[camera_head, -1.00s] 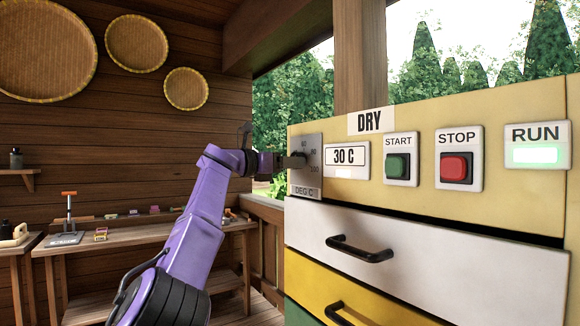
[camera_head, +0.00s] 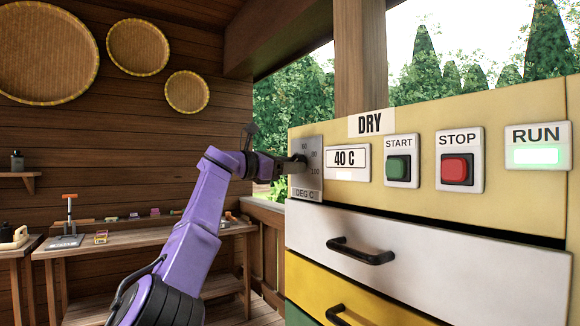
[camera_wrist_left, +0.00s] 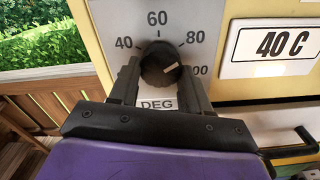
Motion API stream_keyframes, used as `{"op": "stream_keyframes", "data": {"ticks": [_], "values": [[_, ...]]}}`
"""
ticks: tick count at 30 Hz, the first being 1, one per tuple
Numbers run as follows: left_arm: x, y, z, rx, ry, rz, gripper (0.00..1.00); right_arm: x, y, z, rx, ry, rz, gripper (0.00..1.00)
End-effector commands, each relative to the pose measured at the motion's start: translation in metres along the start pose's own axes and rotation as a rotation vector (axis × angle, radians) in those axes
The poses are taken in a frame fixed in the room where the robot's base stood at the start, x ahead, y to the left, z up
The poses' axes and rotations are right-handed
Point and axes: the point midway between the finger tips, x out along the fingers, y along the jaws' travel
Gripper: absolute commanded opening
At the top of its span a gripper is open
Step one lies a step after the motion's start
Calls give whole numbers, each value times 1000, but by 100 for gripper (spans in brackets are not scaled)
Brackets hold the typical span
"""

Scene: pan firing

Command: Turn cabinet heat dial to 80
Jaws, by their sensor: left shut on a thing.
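The heat dial is a dark round knob (camera_wrist_left: 160,66) on a grey plate (camera_head: 311,180) at the left end of the cabinet front. In the left wrist view, marks 40, 60, 80 and a partly hidden 100 surround it, and its pale pointer line slants to the right, slightly upward. My left gripper (camera_wrist_left: 158,78) is shut on the knob, one finger on each side; in the head view the gripper (camera_head: 292,164) meets the plate. The display (camera_head: 347,161) beside it reads 40 C; it also shows in the left wrist view (camera_wrist_left: 271,45). My right gripper is not in view.
Green START (camera_head: 398,166) and red STOP (camera_head: 455,168) buttons sit to the right, with a lit green RUN lamp (camera_head: 537,155). White (camera_head: 440,262) and yellow drawers with black handles lie below. A wooden bench (camera_head: 130,243) stands at left.

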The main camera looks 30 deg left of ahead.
Motion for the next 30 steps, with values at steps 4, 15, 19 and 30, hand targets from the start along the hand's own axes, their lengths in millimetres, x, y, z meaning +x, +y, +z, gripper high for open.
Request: {"op": "stream_keyframes", "data": {"ticks": [4, 15, 19, 30], "values": [[1, 0, -2, -2, 4, -2, 73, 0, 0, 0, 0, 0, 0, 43], [-8, -1, -4, 0, 0, 1, 73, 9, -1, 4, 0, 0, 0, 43], [-35, -1, -9, -1, -2, 3, 73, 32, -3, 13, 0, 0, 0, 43], [-103, 0, -4, -1, 2, 0, 73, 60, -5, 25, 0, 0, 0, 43]]}}
